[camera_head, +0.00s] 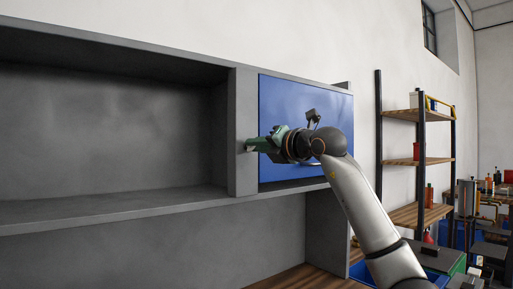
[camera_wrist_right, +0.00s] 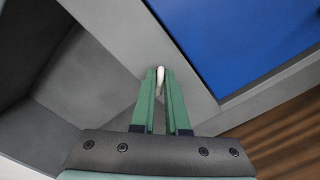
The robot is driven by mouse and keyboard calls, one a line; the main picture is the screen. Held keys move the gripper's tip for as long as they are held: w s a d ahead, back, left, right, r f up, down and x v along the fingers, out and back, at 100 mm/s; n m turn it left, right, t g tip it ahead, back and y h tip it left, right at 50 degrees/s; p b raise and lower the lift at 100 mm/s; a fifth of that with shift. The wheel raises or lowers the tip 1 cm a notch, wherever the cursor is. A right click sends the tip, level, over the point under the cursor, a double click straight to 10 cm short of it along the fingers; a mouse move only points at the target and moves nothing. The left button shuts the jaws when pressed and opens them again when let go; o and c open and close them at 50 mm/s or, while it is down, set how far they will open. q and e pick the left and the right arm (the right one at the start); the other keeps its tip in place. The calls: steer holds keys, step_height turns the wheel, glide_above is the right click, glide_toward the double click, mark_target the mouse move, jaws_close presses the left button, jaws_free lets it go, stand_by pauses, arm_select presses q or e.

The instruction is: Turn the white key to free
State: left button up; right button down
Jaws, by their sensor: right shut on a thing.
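The white key (camera_wrist_right: 160,76) shows in the right wrist view as a small pale piece between the green fingertips, in front of a grey upright post. My right gripper (camera_wrist_right: 160,80) is shut on it. In the head view my right gripper (camera_head: 250,146) reaches left across the blue panel to the front of the grey post (camera_head: 242,100); the key itself is hidden there by the fingers. The key's markings and its turned position cannot be read. My left gripper is in neither view.
The blue panel (camera_head: 285,95) stands right of the post. An open grey shelf compartment (camera_head: 110,130) lies to the left. A wooden-shelved rack (camera_head: 420,160) with bottles stands further right, near a cluttered work area. A wooden surface (camera_wrist_right: 285,125) lies below.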

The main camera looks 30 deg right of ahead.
steer(key=m, duration=0.8)
steer(key=shift+d+f+m+b, duration=0.1)
steer(key=shift+f+m+b, duration=0.05)
steer(key=shift+m+b, duration=0.25)
steer(key=shift+m, duration=0.3)
steer(key=c, duration=0.9)
jaws_free()
steer(key=s+b, duration=0.1)
steer(key=s, duration=0.3)
steer(key=s+b, duration=0.1)
steer(key=s, duration=0.3)
steer(key=s+d+b, duration=0.1)
steer(key=s, duration=0.3)
steer(key=shift+s, duration=0.25)
